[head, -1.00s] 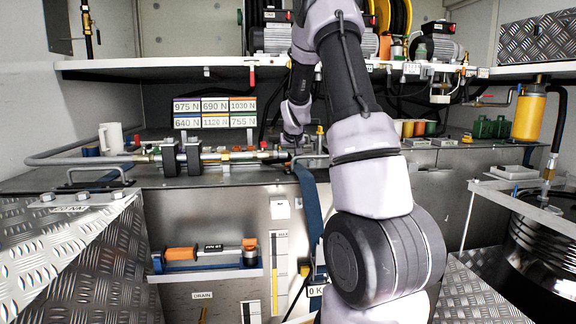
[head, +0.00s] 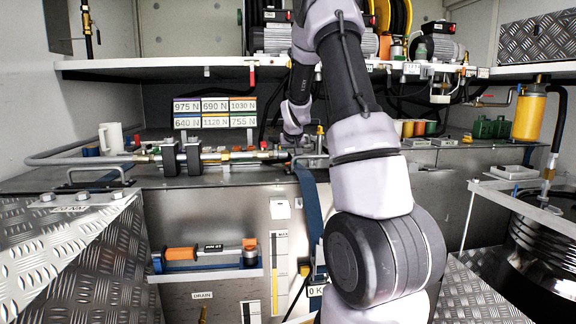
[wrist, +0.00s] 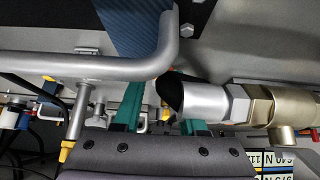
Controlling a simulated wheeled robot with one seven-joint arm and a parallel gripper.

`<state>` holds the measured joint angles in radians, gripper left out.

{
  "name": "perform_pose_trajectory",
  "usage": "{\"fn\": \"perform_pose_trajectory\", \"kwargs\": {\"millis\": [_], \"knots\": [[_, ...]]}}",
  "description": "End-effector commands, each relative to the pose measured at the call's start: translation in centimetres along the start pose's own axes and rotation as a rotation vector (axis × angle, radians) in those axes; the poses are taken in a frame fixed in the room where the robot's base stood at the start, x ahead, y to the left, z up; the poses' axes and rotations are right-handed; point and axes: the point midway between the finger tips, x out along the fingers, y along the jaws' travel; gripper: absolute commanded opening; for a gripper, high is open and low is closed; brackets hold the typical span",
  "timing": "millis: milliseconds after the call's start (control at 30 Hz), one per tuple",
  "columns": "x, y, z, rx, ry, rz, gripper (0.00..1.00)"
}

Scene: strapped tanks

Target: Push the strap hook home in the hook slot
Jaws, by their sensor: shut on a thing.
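My gripper (wrist: 160,112) shows its two teal fingers beyond its dark body in the wrist view. It is shut on the strap hook, which is mostly hidden between and behind the fingers. The blue strap (wrist: 138,28) runs away at the top of that view. In the head view the strap (head: 309,195) hangs from the counter edge beneath my wrist, down the steel front panel. I cannot make out the hook slot, or whether the hook touches it.
A grey bent rail (wrist: 90,66) crosses close to my fingers in the wrist view. A metal pipe fitting (wrist: 205,102) lies right of them. In the head view a clamped hose line (head: 220,157) runs along the counter, left of my wrist. A white mug (head: 111,138) stands further left.

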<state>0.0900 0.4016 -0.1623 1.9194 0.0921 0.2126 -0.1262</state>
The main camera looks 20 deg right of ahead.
Motion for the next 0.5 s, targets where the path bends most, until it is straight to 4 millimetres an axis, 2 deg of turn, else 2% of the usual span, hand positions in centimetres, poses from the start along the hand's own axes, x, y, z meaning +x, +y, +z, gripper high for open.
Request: {"fn": "perform_pose_trajectory", "kwargs": {"millis": [500], "knots": [[-1.2,0.0,-1.0,0.000,0.001,0.000,0.00]]}}
